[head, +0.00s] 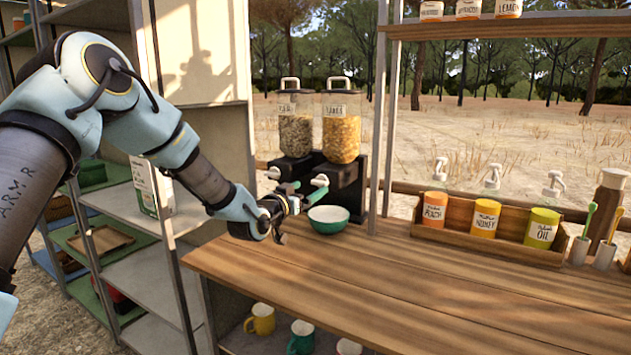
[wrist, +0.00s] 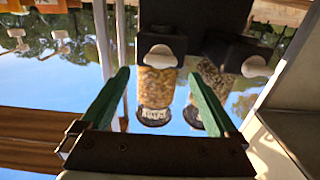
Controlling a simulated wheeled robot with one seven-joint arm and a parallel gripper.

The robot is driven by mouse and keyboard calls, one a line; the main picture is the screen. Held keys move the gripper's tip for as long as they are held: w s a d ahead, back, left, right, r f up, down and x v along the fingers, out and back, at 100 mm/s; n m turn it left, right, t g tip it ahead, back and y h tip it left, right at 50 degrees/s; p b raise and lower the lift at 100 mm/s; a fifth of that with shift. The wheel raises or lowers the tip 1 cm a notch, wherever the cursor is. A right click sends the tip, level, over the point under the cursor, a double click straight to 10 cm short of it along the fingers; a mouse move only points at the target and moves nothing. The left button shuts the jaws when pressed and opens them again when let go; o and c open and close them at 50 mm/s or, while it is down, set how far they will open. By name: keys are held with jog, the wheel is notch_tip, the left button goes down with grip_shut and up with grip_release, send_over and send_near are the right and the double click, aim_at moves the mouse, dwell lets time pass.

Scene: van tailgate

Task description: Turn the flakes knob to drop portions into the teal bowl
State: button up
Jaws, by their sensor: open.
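The flakes dispenser (head: 341,128) is a clear canister of orange flakes on a black stand, on the right of the pair. Its white knob (head: 320,180) faces me and also shows in the wrist view (wrist: 160,57), which is upside down. My gripper (head: 312,187) is open, with teal fingers pointing at this knob. In the wrist view the knob appears between the fingertips; I cannot tell whether they reach around it. The teal bowl (head: 326,228), white inside, stands upright on the counter below the knob. Its inside looks empty, and it is hidden in the wrist view.
A second dispenser (head: 295,130) of darker seeds stands close on the left, with its own white knob (head: 273,172). A metal post (head: 378,150) rises right of the stand. A wooden box (head: 470,222) with several cans sits farther right. The front counter (head: 330,285) is clear.

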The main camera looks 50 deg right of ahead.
aim_at(318, 184)
jog(key=shift+p+x, duration=0.6)
jog(key=shift+x, duration=1.8)
jog(key=c, duration=1.4)
jog(key=shift+f+b, duration=0.15)
jog(key=shift+b, duration=0.4)
